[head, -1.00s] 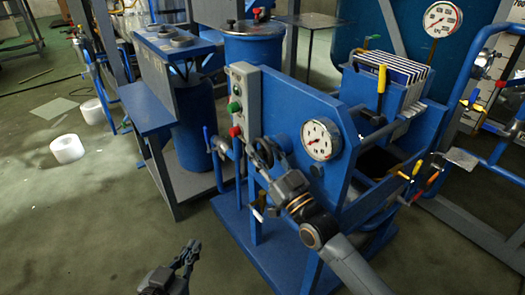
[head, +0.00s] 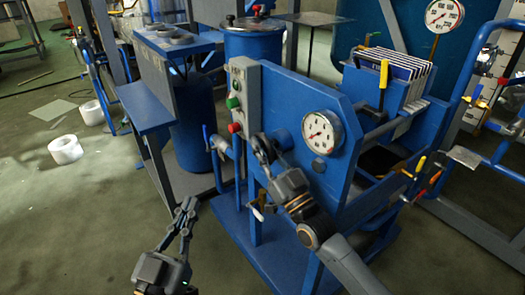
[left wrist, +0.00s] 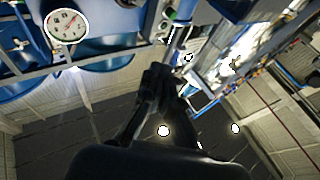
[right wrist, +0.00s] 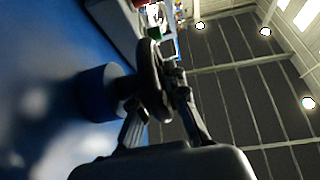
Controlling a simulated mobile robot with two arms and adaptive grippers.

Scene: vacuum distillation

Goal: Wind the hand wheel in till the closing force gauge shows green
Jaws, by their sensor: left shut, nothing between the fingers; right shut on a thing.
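The blue press frame (head: 345,110) stands in the middle of the head view. A round white gauge (head: 322,133) is on its front panel; its needle and any green zone are too small to read. The dark hand wheel (right wrist: 150,80) shows edge-on in the right wrist view, on a thick dark blue boss at the panel. My right gripper (head: 262,150) is shut on the wheel's rim, one finger (right wrist: 135,122) on each side, and hides the wheel in the head view. My left gripper (head: 187,205) is shut and empty, in free air left of the press.
A grey control box (head: 240,95) with green and red buttons stands left of the panel. A rack of plates (head: 400,70) is behind it. A second gauge (head: 443,15) hangs at upper right. White rolls (head: 66,149) lie on the open floor at left.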

